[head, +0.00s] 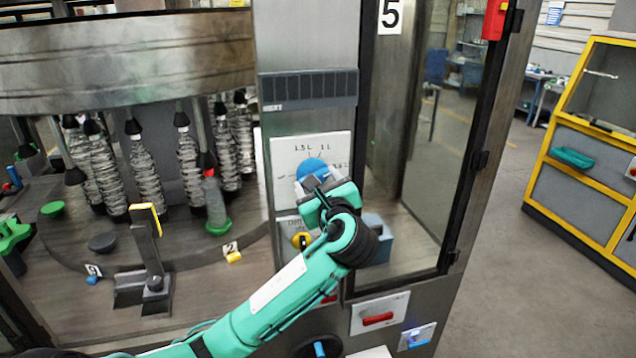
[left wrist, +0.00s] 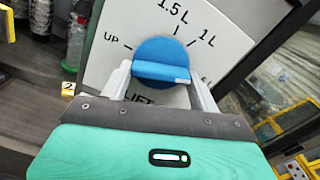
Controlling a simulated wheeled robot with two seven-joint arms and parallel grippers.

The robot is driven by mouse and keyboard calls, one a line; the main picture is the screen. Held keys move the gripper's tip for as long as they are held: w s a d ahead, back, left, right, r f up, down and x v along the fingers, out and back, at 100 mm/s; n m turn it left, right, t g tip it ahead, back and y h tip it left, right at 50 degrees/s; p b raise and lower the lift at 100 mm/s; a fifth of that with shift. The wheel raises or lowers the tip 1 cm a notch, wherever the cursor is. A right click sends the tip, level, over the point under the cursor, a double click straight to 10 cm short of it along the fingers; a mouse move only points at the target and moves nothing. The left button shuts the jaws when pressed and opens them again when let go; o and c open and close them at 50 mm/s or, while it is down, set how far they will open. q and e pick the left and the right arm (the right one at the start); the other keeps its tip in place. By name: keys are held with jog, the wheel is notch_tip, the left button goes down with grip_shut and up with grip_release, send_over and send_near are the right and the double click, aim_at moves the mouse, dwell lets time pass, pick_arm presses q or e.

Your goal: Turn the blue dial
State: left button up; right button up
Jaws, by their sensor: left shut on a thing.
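The blue dial (head: 311,168) sits on a white panel (head: 283,155) on the machine's grey column. In the left wrist view the blue dial (left wrist: 165,52) is round with a raised grip bar, lying nearly level in the picture. A white mark is at the bar's right end. The panel (left wrist: 112,25) carries the labels UP, 1.5 L, 1 L, a partly hidden one at right, and LIFT below, partly covered. My left gripper (head: 320,183) is shut on the dial's bar, one finger at each end. My right gripper is out of view.
A glass door (head: 425,130) in a dark frame stands to the right. Clear bottles (head: 145,175) stand on the carousel at left. A red handle (head: 377,319) is low on the machine. Open floor lies to the right.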

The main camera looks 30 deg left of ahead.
pick_arm(q)
jog(key=shift+f+m, duration=0.1)
jog(key=shift+m, duration=1)
jog(key=o, duration=1)
jog(key=shift+c, duration=0.2)
jog(key=b+v, duration=0.5)
jog(key=v, duration=0.9)
jog(key=shift+w+a, duration=0.1)
